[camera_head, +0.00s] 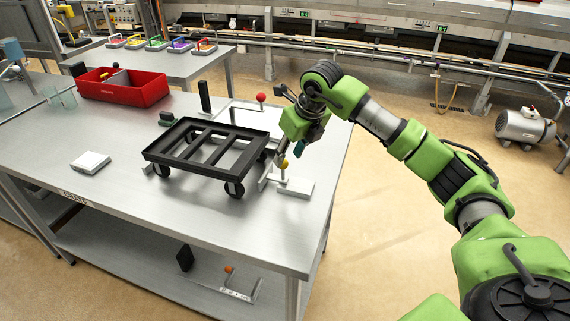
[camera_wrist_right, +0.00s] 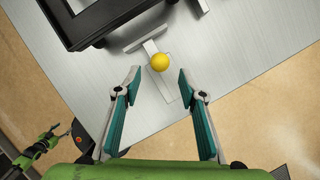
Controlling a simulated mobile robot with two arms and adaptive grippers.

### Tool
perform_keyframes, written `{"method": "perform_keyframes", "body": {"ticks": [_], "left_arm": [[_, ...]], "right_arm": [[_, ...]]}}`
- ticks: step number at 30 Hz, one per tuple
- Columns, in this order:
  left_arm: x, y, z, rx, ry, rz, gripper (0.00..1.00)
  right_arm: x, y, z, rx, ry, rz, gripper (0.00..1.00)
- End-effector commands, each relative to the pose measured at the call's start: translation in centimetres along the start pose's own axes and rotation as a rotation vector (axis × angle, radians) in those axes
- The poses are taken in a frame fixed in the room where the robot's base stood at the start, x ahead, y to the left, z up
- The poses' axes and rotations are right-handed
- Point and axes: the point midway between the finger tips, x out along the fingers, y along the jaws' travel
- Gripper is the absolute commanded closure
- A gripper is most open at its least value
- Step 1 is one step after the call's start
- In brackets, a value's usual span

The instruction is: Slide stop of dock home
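The dock is a light metal frame on the steel table, under and around a black slatted cart (camera_head: 212,147) on casters. At its right end is a stop, a pale slide piece (camera_head: 291,186) with a yellow ball knob (camera_head: 284,163). The knob shows in the right wrist view (camera_wrist_right: 160,62), with a pale bar and crosspiece near it. My right gripper (camera_head: 295,151) points down beside the knob. In the wrist view its fingers (camera_wrist_right: 160,82) are open, one on either side of the knob's line, apparently not touching it. A small green arm shows lower left there; its gripper is unclear.
A red bin (camera_head: 122,86) and a white box (camera_head: 90,162) stand on the table. A red ball knob (camera_head: 261,97) on a post is behind the cart. A lower shelf (camera_head: 150,262) holds another small piece with an orange ball. The table's right edge lies close to the stop.

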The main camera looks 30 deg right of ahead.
Motion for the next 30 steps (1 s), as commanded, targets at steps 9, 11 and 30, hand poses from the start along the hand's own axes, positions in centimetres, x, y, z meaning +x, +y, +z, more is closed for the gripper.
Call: {"method": "perform_keyframes", "body": {"ticks": [9,11,30], "left_arm": [[0.0,0.1,0.0,0.000,0.000,0.001,0.41],[0.0,0.1,0.0,0.000,0.000,0.001,0.41],[0.0,0.0,-0.4,0.000,0.005,0.000,0.41]], "right_arm": [[-4.2,0.0,0.0,0.000,-0.001,0.000,0.63],[-4.5,0.0,0.0,0.000,0.000,0.000,0.63],[-4.5,0.0,0.0,0.000,0.001,0.000,0.63]]}}
